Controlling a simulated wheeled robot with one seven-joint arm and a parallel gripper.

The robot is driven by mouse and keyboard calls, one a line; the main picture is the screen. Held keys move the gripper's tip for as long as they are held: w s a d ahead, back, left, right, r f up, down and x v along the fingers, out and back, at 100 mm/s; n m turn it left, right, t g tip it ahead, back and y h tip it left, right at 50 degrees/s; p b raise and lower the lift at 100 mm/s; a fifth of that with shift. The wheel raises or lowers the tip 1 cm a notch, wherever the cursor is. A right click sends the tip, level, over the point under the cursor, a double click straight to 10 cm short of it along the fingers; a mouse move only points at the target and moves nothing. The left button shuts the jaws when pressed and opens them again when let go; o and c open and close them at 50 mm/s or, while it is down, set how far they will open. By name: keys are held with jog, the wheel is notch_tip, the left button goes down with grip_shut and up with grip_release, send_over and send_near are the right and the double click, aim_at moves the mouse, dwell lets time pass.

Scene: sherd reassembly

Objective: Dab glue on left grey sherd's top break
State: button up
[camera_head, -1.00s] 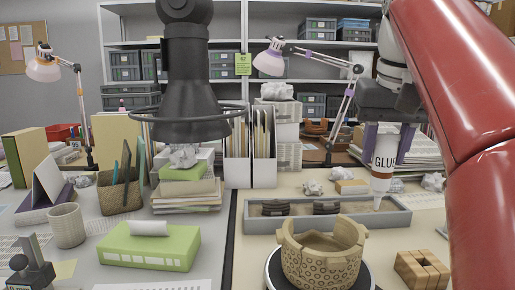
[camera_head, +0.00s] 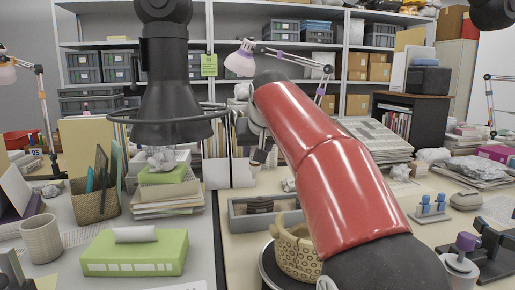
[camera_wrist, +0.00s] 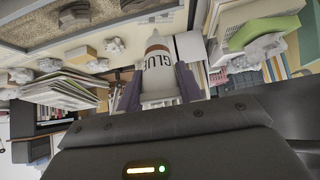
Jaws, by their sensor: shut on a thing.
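My gripper (camera_wrist: 158,88) is shut on the white glue bottle (camera_wrist: 158,75), which shows clearly between its purple fingers in the wrist view. In the head view my red arm hides much of the gripper, and I cannot make out the bottle there. The left grey sherd (camera_head: 258,205) stands dark and ridged in the sand tray (camera_head: 240,223). It also shows at the top edge of the wrist view (camera_wrist: 135,3), with the bottle's nozzle apart from it. The other grey sherd (camera_wrist: 75,16) is beside it in the wrist view; my arm mostly covers it in the head view.
A patterned tan pot (camera_head: 297,254) on a dark turntable (camera_head: 270,268) stands in front of the tray, partly behind my arm. A green box (camera_head: 135,254) and a woven basket (camera_head: 95,203) are on the left. Paper stacks (camera_head: 370,140) stand behind on the right.

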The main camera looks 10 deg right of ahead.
jog(key=shift+w+f+b, duration=0.3)
jog(key=shift+f+b, duration=0.7)
jog(key=shift+f, duration=0.3)
jog(key=shift+w+f+b, duration=0.3)
jog(key=shift+f+b, duration=0.65)
jog(key=shift+f, duration=0.3)
jog(key=shift+w+f+b, duration=0.3)
jog(key=shift+f+b, duration=0.7)
jog(key=shift+f, duration=0.3)
jog(key=d, duration=0.3)
jog(key=shift+s+r, duration=0.25)
jog(key=shift+r, duration=0.15)
jog(key=shift+d+f, duration=0.2)
jog(key=shift+d, duration=0.25)
jog(key=shift+c, duration=0.9)
notch_tip(320, 180, up, 8)
jog(key=p, duration=0.6)
send_over(256, 172)
jog(key=s+d, duration=0.2)
jog(key=d, duration=0.3)
jog(key=shift+w+a, duration=0.15)
jog(key=shift+a, duration=0.05)
